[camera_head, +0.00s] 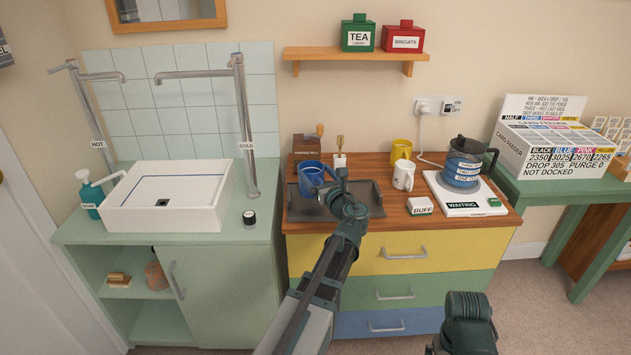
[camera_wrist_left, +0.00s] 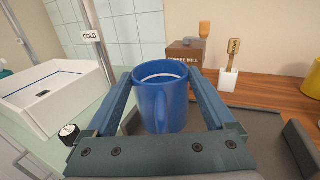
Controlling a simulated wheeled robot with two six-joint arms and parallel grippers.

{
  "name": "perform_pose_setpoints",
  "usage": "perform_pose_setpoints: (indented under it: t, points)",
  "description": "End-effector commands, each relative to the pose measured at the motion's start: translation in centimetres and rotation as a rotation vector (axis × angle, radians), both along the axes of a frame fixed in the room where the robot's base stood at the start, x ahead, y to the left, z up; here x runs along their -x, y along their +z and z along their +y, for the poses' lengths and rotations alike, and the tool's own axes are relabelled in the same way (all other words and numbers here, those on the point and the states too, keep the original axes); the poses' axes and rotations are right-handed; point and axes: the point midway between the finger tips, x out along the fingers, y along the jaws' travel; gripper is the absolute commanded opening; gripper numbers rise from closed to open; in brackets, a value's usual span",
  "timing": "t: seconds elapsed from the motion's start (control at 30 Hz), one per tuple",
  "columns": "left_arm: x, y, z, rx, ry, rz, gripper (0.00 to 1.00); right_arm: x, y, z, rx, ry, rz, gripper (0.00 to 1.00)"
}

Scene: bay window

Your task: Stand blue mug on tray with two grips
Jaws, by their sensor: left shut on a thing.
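The blue mug (camera_head: 310,174) is upright, at the left part of the dark grey tray (camera_head: 365,208) on the wooden counter. My left gripper (camera_head: 322,182) is shut on the mug. In the left wrist view the mug (camera_wrist_left: 163,108) sits between the two blue fingers of the gripper (camera_wrist_left: 163,76), with its handle towards the camera and its open rim up. I cannot tell whether its base touches the tray. The gripper and wrist hide part of the tray. My right gripper is not in view; only a dark part of my right arm shows at the lower right.
A sink (camera_head: 165,205) is left.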

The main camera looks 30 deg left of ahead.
Motion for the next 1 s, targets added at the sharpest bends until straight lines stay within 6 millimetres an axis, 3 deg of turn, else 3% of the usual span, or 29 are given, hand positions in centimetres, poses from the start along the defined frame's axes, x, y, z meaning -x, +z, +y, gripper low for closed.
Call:
perform_pose_setpoints:
  t: [0.1, 0.3, 0.77, 0.8, 0.87, 1.0]
  points:
    - [-1.9, -0.3, 0.5, -0.001, 0.0, 0.0, 0.0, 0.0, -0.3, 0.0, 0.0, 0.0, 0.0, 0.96]
    - [-1.2, -3.7, 0.4, -0.001, 0.002, 0.0, 0.0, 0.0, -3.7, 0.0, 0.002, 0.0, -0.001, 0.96]
    - [-1.1, -4.1, 0.4, -0.001, 0.002, 0.0, 0.0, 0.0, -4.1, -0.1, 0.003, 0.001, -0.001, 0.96]
    - [-1.1, -4.0, 0.4, 0.0, 0.002, 0.0, 0.92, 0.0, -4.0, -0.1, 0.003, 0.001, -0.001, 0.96]
    - [-1.1, -4.0, 0.4, 0.0, 0.002, 0.0, 1.0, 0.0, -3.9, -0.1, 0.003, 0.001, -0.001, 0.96]
    - [-1.1, -4.0, 0.4, 0.0, 0.002, 0.0, 1.0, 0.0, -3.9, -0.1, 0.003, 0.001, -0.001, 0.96]
